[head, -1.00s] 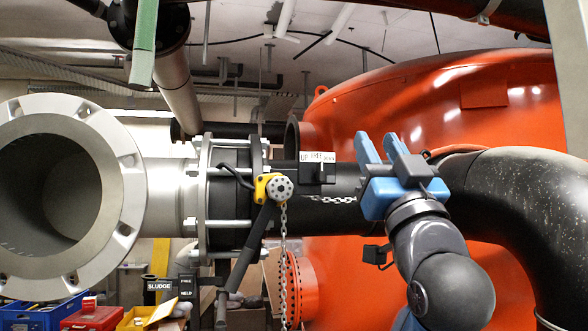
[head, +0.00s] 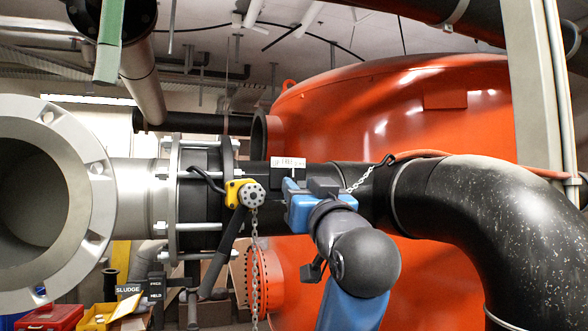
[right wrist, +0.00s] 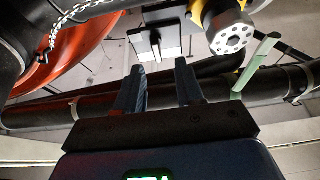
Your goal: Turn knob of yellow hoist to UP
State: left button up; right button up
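The yellow hoist (head: 234,192) hangs at the flanged joint of the pipe, with a round grey knob (head: 252,196) on its right side and a black lever slanting down. Its knob also shows at the upper right of the right wrist view (right wrist: 230,36). My right gripper (head: 288,186) is close to the right of the knob, apart from it. In the right wrist view its two blue fingers (right wrist: 160,72) stand apart with nothing between them. The knob's setting is too small to read. My left gripper is not in view.
A chain (head: 254,265) hangs below the hoist. A black block with a white label (head: 288,163) sits on the pipe just above my right gripper. A black elbow pipe (head: 470,200) and a large orange tank (head: 400,110) fill the right. Bins (head: 50,318) stand at lower left.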

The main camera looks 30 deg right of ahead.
aim_at(293, 177)
jog(key=p+x, duration=0.1)
jog(key=x, duration=0.3)
jog(key=shift+d+p, duration=0.15)
jog(key=shift+p, duration=0.15)
jog(key=shift+w+d+r, duration=0.1)
jog(key=shift+w+d, duration=0.2)
jog(key=shift+w, duration=0.1)
jog(key=shift+a, duration=0.1)
jog(key=shift+a, duration=0.15)
grip_shut()
